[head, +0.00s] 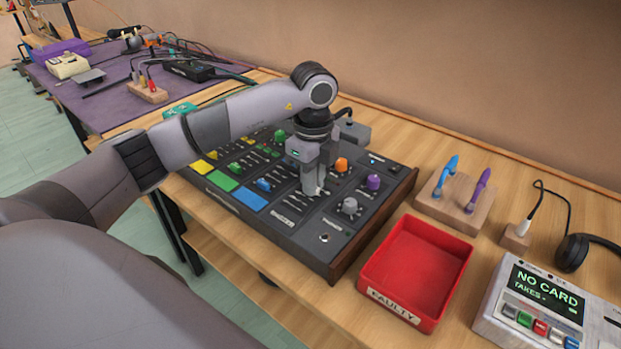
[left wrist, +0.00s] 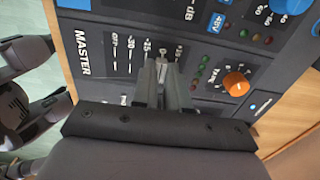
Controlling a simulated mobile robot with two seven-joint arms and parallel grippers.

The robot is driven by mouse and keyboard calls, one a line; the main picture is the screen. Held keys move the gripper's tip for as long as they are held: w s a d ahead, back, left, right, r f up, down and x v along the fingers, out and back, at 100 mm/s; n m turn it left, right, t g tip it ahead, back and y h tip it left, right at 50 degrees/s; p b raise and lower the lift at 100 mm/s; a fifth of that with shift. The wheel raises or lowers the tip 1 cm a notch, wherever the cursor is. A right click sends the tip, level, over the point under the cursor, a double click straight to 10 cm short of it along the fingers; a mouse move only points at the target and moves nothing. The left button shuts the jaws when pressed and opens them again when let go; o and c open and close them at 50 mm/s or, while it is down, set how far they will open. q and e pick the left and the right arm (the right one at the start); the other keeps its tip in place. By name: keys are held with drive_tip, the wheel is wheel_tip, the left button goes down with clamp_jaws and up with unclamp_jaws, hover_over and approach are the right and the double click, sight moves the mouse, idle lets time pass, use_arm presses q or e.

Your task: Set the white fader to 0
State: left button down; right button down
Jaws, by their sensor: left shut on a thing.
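The mixing desk (head: 283,243) lies on the wooden bench, a dark panel with coloured pads, knobs and faders. My left gripper (head: 314,191) points down onto its right part and is shut on the white fader, whose cap is mostly hidden between the fingers. In the left wrist view the fingertips (left wrist: 161,64) are at the MASTER scale (left wrist: 123,48), well along from the OFF end. The fingers cover part of the scale, so I cannot tell the exact mark. My right gripper is not in view.
An orange knob (head: 341,164), a purple knob (head: 374,182) and a grey knob (head: 349,206) stand close to the gripper. A red FAULTY tray (head: 420,262) sits right of the desk. Beyond are a wooden holder (head: 455,203) and a NO CARD box (head: 546,306).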

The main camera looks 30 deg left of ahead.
use_arm(q)
drive_tip(key=shift+w, duration=0.2)
drive_tip(key=shift+s, duration=0.15)
drive_tip(key=c, duration=1.1)
unclamp_jaws()
drive_tip(key=shift+c, duration=0.2)
drive_tip(key=shift+s+r, duration=0.1)
drive_tip(key=shift+r, duration=3.55)
